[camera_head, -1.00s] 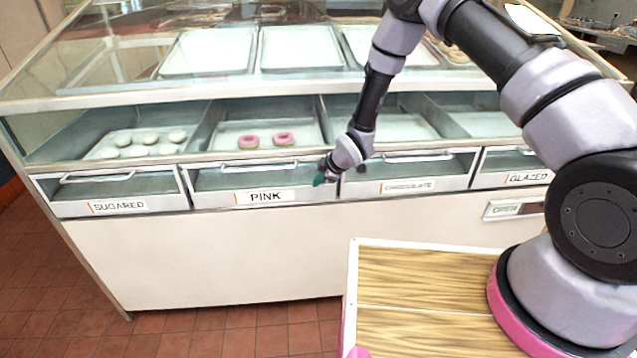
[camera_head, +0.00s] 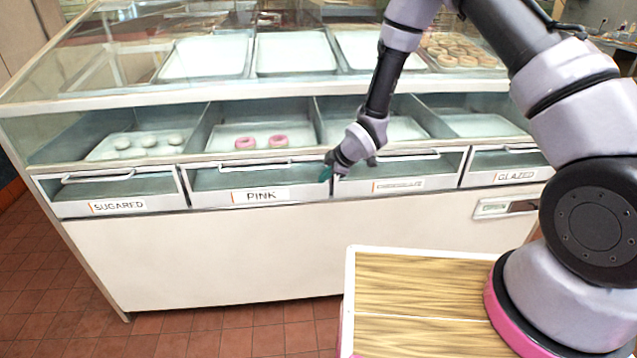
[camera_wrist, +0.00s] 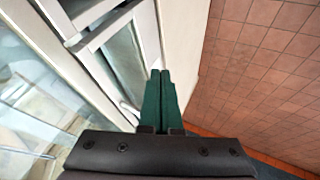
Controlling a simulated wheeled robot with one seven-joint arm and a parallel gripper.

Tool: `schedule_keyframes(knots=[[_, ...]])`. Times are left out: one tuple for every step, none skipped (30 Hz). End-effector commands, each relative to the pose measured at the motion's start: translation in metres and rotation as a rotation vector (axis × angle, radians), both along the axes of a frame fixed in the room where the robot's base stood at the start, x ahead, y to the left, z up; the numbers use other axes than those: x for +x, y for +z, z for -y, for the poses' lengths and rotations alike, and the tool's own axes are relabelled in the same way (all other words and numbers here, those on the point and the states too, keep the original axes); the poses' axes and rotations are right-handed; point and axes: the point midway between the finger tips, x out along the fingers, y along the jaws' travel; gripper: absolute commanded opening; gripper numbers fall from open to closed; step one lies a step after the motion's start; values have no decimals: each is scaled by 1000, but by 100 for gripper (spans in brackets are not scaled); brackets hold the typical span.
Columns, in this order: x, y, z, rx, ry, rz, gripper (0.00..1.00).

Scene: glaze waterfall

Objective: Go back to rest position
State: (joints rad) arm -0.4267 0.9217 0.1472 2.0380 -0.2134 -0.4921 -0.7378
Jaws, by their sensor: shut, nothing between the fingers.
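My gripper (camera_head: 329,172) is shut and empty, with its green fingertips in front of the display case, near the gap between the PINK drawer (camera_head: 215,199) and the CHOCOLATE drawer (camera_head: 350,188). In the wrist view my gripper (camera_wrist: 161,72) has its two green fingers pressed together, pointing along the case front with the floor to the right. I cannot tell whether the fingertips touch the case.
The glass display case (camera_head: 200,265) spans the view. My wood-topped base is in front. Tiled floor (camera_wrist: 265,45) is clear.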

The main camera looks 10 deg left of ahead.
Motion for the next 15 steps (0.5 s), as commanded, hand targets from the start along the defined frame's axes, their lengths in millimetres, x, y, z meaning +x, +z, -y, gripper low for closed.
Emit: schedule_keyframes(knots=[[-2,6,3,1,1,1,0],[-4,9,5,1,1,1,0],[-5,12,6,1,1,0,0],[-6,13,7,1,1,1,0],[-6,15,8,1,-1,0,0],[-5,19,11,1,-9,0,0],[-3,24,13,0,-18,0,0],[-1,30,16,1,-32,0,0],[4,41,22,0,-59,-2,0],[8,51,28,0,-84,-3,0],[13,63,34,1,-116,-6,0],[18,80,45,2,-164,-12,0],[23,95,55,4,-205,-17,0],[26,111,65,7,-250,-22,0],[30,132,78,13,-310,-30,0]])
